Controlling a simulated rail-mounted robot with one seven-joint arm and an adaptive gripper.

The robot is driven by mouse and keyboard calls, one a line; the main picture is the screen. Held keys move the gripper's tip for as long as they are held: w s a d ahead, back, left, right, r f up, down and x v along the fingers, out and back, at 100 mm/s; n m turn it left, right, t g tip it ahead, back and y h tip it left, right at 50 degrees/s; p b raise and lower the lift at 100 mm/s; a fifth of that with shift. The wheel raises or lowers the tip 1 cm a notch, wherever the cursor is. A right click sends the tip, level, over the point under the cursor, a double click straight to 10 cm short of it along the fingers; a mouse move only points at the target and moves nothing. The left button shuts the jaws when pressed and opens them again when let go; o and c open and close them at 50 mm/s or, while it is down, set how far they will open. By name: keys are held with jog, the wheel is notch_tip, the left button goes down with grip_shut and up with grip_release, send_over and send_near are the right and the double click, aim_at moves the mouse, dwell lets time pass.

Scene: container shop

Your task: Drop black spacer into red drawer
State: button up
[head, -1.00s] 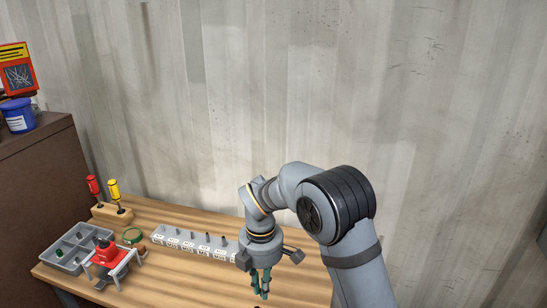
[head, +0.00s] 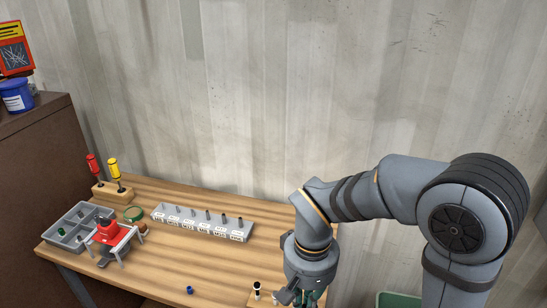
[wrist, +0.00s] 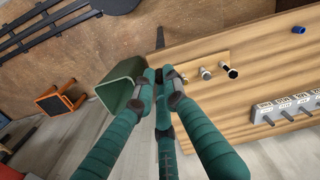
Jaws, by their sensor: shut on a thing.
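My gripper (head: 303,297) is low at the right part of the bench, its fingertips cut off by the bottom edge of the head view. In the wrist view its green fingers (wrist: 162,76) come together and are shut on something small. The fingers hide most of it, so I cannot make out its shape or colour. Beyond the fingertips, the green bin (wrist: 122,90) is to the left and a wooden peg block (wrist: 217,62) to the right.
The peg block carries pale pegs with dark parts. A grey labelled rack (head: 200,226) with upright pins stands along the back of the bench. A small blue part (head: 189,290) lies near the front. A grey tray (head: 54,236) and a red fixture (head: 108,233) are at left. An orange stool (wrist: 60,102) stands beyond.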

jog(key=s+d+r+m, duration=0.1)
jog(key=s+d+r, duration=0.1)
jog(key=d, duration=0.8)
jog(key=shift+s+r+m, duration=0.15)
jog(key=shift+s+m, duration=0.25)
jog(key=shift+s, duration=0.2)
